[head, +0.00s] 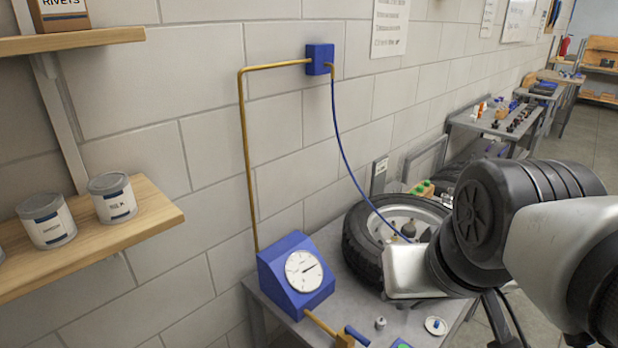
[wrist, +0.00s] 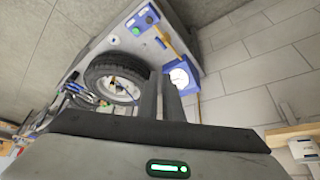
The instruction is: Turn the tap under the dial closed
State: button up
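The dial (head: 303,271) is a white round gauge on a blue sloped box at the bench's left end. The dial also shows in the wrist view (wrist: 179,78). A brass pipe runs from the box to the tap, whose blue lever handle (head: 358,337) is at the bottom edge of the head view, partly cut off. The tap handle shows small in the wrist view (wrist: 161,42). My gripper (wrist: 161,82) shows two dark fingers with a narrow gap and nothing between them. It is away from the tap; the head view hides the fingers behind my arm.
A tyre (head: 362,250) lies on the grey bench behind my arm. Small loose parts (head: 380,323) and a round white disc (head: 436,326) lie near the tap. A wooden shelf (head: 160,215) with cans juts out at left. A blue hose hangs from a wall box (head: 319,58).

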jog(key=o, duration=0.4)
jog(key=shift+w+f, duration=0.2)
jog(key=shift+w, duration=0.05)
jog(key=shift+c, duration=0.2)
jog(key=shift+o, duration=1.4)
jog(key=w+f+n+g+h+b, duration=0.1)
jog(key=w+f+n+b, duration=0.4)
jog(key=w+f, duration=0.7)
jog(key=shift+w+a+f+g+b, duration=0.2)
jog(key=shift+w+a+g+b, duration=0.3)
jog(key=shift+g, duration=0.3)
jog(key=n+g+b, duration=0.1)
jog(key=n+b, duration=0.2)
jog(key=n, duration=0.1)
send_near(359, 335)
jog(key=shift+h, duration=0.3)
jog(key=b+x, duration=0.1)
jog(key=x, duration=0.7)
jog(key=shift+a+f+b, duration=0.15)
jog(key=shift+a+b, duration=0.05)
jog(key=shift+b, duration=0.2)
grip_shut()
